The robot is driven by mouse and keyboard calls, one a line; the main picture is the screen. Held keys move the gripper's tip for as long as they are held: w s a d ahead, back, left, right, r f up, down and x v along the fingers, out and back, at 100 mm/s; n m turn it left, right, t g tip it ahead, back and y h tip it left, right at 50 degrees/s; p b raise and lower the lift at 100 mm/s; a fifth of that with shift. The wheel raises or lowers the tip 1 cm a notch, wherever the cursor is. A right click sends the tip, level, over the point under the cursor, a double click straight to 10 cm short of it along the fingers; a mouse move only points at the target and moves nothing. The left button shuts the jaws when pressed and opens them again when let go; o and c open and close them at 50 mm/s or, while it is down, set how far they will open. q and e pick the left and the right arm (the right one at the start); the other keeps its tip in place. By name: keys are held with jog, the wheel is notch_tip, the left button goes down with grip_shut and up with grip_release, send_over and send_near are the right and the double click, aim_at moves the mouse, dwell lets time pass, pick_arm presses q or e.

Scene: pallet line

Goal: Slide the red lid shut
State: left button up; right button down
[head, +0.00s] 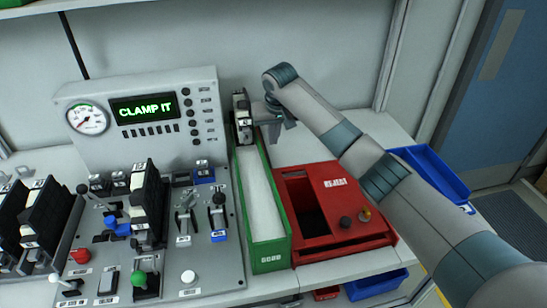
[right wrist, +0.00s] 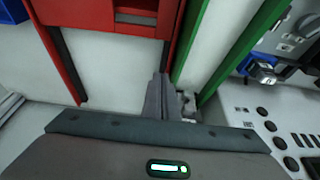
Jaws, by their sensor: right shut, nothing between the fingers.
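The red lid (head: 336,187) is a flat panel with a white label on top of the red box (head: 327,251). A dark opening (head: 307,208) shows at the lid's left, so the box is partly open. My right gripper (head: 279,128) is shut and empty, behind the box near the far end of the green-edged tray. In the right wrist view its fingers (right wrist: 159,97) point down between the red box (right wrist: 57,55) and the green rail (right wrist: 188,40). They appear apart from the lid. My left gripper is not in view.
The green tray (head: 268,256) stands left of the red box, with a small dark-and-white block (head: 242,108) at its far end. A control panel (head: 194,262) with levers lies further left. Blue bins (head: 434,172) stand at the right.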

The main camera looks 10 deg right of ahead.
jog(key=p+x, duration=0.2)
jog(key=x, duration=0.8)
jog(key=shift+d+r, duration=0.1)
jog(key=shift+s, duration=0.1)
jog(key=shift+s+d+p, duration=0.1)
jog(key=shift+s+p, duration=1.25)
jog(key=shift+s, duration=0.55)
